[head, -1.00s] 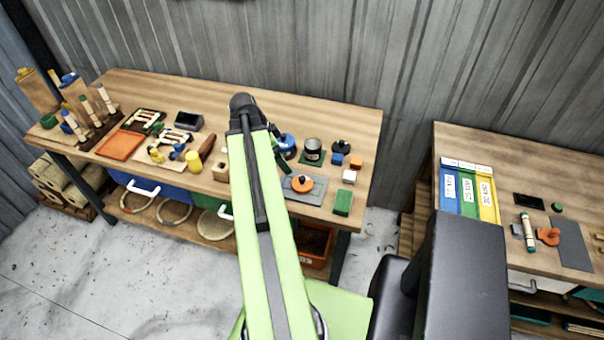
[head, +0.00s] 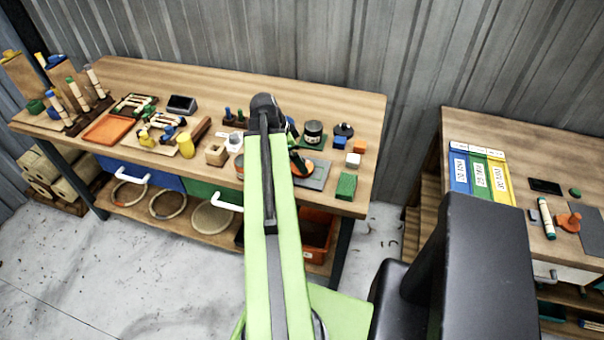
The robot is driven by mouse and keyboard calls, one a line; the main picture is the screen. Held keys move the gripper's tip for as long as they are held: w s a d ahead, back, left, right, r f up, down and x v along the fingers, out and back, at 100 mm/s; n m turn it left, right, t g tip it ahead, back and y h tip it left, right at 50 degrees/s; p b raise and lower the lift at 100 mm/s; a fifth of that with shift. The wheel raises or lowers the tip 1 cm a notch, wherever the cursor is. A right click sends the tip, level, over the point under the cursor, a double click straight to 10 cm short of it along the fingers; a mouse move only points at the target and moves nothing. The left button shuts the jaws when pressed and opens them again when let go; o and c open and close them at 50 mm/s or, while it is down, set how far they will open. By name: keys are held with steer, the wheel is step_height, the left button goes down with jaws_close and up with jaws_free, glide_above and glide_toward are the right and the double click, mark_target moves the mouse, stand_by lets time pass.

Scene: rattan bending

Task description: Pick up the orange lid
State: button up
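The orange lid (head: 307,168) lies on a grey mat (head: 318,178) near the front right of the long workbench. It is partly covered by my arm and by a dark part of my gripper (head: 297,157). My gripper is over or right beside the lid. I cannot tell whether it touches the lid. Most of the gripper is hidden behind my green arm, so its opening does not show.
Around the lid stand a dark jar (head: 313,133), a black-knobbed lid (head: 344,131), a white block (head: 353,160), a blue block (head: 340,142) and a green block (head: 346,186). A second orange object (head: 569,221) lies on the right bench.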

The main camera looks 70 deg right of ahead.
steer(key=b+x, duration=0.5)
steer(key=shift+w+d+f, duration=0.15)
steer(key=shift+w+d, duration=0.05)
steer(key=shift+r, duration=0.2)
steer(key=shift+c, duration=0.3)
steer(key=c, duration=1.3)
steer(key=shift+c, duration=0.2)
steer(key=shift+r+p, duration=0.1)
steer(key=shift+p, duration=0.2)
